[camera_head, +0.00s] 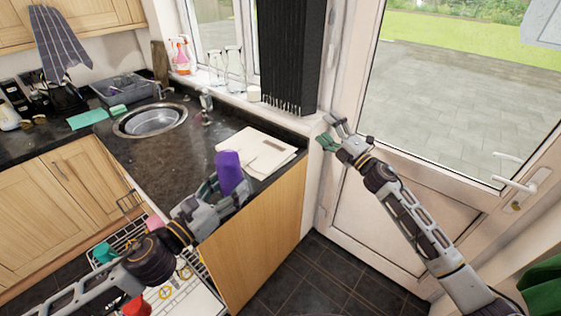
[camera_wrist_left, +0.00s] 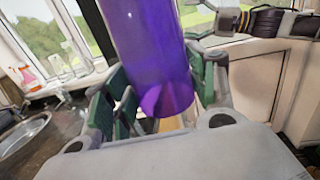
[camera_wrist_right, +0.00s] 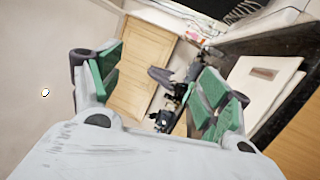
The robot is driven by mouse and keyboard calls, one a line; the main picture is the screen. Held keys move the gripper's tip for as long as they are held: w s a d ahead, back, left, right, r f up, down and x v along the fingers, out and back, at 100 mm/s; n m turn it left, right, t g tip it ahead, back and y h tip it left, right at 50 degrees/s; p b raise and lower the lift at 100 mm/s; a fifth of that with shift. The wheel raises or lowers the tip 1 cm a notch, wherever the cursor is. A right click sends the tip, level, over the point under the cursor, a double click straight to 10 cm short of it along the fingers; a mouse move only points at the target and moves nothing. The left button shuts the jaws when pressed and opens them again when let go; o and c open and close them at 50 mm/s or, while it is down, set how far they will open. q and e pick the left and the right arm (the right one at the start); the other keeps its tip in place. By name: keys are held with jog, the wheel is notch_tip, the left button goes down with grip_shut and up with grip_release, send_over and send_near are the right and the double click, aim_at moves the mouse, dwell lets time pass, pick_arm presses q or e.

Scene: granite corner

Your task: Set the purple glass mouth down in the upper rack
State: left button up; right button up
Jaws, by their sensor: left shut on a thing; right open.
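The purple glass (camera_head: 229,172) is held nearly upright above the counter's front edge, tilted slightly. My left gripper (camera_head: 229,188) is shut on it, with green pads on both sides of the glass in the left wrist view (camera_wrist_left: 160,60). I cannot tell which end is the mouth. A wire dish rack (camera_head: 125,236) shows low at left, below counter height, partly hidden by my left arm. A teal cup (camera_head: 103,253) and a red cup (camera_head: 135,306) are there. My right gripper (camera_head: 334,132) is open and empty near the door; its spread fingers show in the right wrist view (camera_wrist_right: 158,85).
A wooden panel (camera_head: 260,240) stands right of the rack area, below the counter. A board with a paper-like sheet (camera_head: 256,152) lies on the dark counter near the sink (camera_head: 152,120). Clear glasses (camera_head: 234,72) stand on the windowsill. A white glazed door (camera_head: 400,220) is at right.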

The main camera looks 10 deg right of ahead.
jog(key=s+a+r+n+g+y, duration=0.8)
jog(key=s+a+r+n, duration=0.2)
jog(key=s+a+n, duration=0.4)
jog(key=n+g+h, duration=0.1)
jog(key=n+g, duration=0.6)
jog(key=n, duration=0.6)
send_near(227, 159)
jog(key=d+f, duration=0.1)
jog(key=d, duration=0.1)
jog(key=shift+w+a, duration=0.1)
jog(key=shift+w, duration=0.2)
jog(key=shift+a, duration=0.15)
jog(key=shift+w+a, duration=0.35)
jog(key=shift+a, duration=1.55)
jog(key=shift+w+a, duration=0.4)
jog(key=shift+a, duration=1.55)
jog(key=shift+w+a, duration=0.35)
jog(key=shift+a, duration=1.55)
